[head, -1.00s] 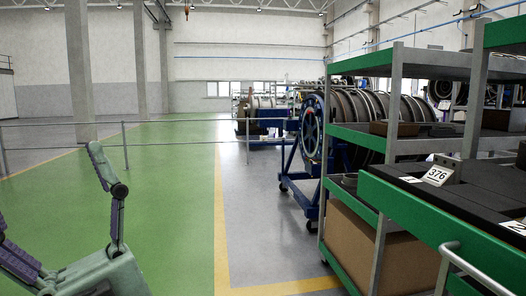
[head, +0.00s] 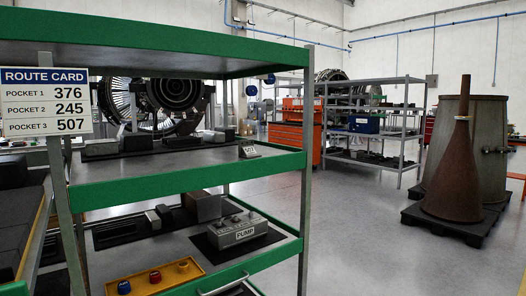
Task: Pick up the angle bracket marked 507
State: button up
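A small dark bracket-like piece with a white tag (head: 249,149) stands near the front right corner of the green-edged shelf (head: 190,180). Its tag seems to read 507, but it is too small to be sure. A route card (head: 45,102) at the left lists pocket 1 as 376, pocket 2 as 245 and pocket 3 as 507. My gripper is not in view.
Open floor (head: 360,240) lies right of the rack. A rusty cone (head: 455,170) stands on a black pallet.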

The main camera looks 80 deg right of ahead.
aim_at(247, 150)
jog(key=z, duration=2.55)
jog(key=i+j, duration=0.4)
